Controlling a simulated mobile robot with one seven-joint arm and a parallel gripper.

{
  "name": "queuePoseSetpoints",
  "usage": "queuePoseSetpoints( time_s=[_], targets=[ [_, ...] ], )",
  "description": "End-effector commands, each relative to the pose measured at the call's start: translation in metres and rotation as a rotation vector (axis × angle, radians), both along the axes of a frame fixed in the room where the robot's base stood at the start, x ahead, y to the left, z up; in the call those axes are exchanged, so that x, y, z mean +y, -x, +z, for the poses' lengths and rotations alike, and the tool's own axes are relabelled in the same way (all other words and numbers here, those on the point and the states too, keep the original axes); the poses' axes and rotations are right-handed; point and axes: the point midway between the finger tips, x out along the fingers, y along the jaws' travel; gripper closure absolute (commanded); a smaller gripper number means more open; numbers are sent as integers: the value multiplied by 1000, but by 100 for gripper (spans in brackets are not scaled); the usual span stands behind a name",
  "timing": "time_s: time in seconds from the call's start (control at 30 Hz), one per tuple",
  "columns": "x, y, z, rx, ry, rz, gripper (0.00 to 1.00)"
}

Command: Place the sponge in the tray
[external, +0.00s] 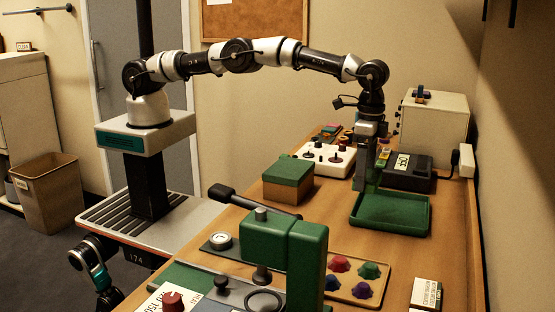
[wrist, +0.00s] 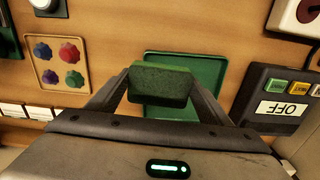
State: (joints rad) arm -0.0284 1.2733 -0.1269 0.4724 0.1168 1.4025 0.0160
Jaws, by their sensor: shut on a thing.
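The green sponge (wrist: 160,84) is held between the two fingers of my gripper (wrist: 160,92) in the wrist view. My gripper also shows in the external view (external: 367,182), pointing down at the left end of the tray; the sponge is hard to pick out there against the similar green. The green tray (external: 400,212) lies flat on the table, shallow with a raised rim. In the wrist view the tray (wrist: 212,72) shows behind the sponge, which covers part of it. I cannot tell exactly how high the sponge is above the tray.
A black box with an OFF label (external: 405,172) stands just behind the tray. A green-lidded box (external: 288,178) and a white joystick panel (external: 325,158) are to the left. A board with coloured knobs (external: 352,279) and a large green press (external: 285,250) are in front.

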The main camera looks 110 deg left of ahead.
Motion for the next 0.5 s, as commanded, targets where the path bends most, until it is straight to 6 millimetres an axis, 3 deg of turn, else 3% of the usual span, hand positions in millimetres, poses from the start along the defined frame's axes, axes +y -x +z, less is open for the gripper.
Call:
queuePoseSetpoints(
  time_s=[0.1, 0.27, 0.37, 0.5],
  targets=[
    [18, -6, 3, -1, -2, 26, 48],
    [30, -8, 0, -2, -5, 42, 48],
    [32, -8, -7, -2, -5, 45, 48],
    [32, -7, -30, -1, -4, 46, 48]
  ],
)
